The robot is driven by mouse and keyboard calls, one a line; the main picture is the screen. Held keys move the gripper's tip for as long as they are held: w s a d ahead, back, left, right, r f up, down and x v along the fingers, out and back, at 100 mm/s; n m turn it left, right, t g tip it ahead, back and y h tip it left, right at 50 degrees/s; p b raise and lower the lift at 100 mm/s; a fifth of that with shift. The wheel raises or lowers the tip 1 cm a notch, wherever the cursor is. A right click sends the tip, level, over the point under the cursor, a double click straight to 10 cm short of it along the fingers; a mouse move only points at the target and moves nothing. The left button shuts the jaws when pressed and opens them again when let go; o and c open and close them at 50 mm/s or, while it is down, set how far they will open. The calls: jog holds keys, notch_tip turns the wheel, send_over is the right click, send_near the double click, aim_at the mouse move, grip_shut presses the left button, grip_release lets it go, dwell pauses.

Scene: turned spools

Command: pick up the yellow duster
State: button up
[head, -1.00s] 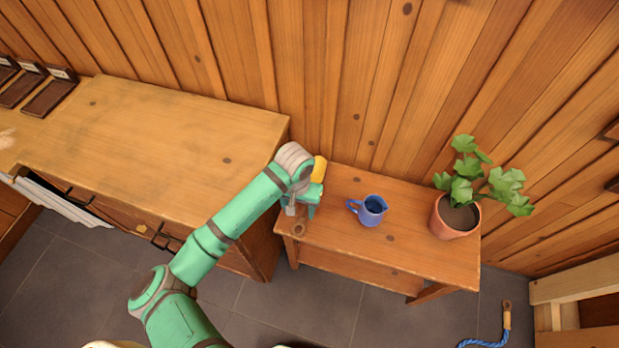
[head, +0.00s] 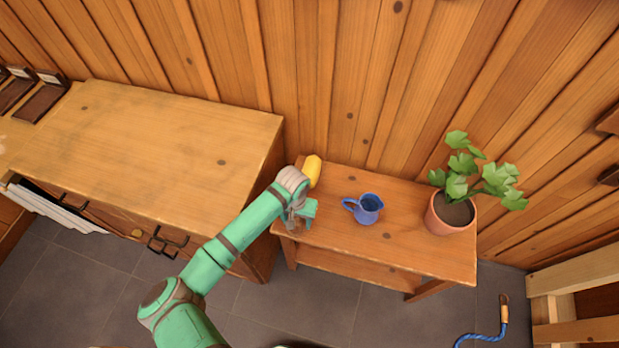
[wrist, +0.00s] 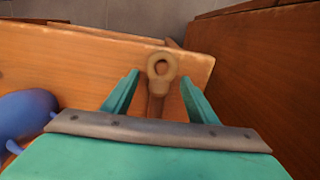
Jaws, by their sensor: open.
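The yellow duster (head: 313,168) lies at the left end of the small wooden table, its yellow head toward the wall. In the wrist view a brown handle with a ring end (wrist: 161,67) points toward the table's front edge; it appears to be the duster's. My gripper (head: 306,214) is over the handle, just in front of the yellow head. In the wrist view my gripper (wrist: 160,88) is open, with one finger on each side of the handle. The yellow head is out of the wrist view, and the middle of the handle is hidden by my gripper.
A blue jug (head: 364,208) stands right of my gripper on the small table (head: 400,248). A potted plant (head: 451,213) stands at its right end. A taller wooden cabinet (head: 170,140) adjoins on the left. The plank wall is close behind.

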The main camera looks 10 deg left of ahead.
jog(key=c, duration=1.2)
jog(key=shift+o, duration=0.2)
jog(key=shift+r, duration=0.1)
jog(key=shift+r, duration=0.6)
jog(key=s+r, duration=1.1)
jog(key=s, duration=0.3)
jog(key=shift+a+r, duration=0.3)
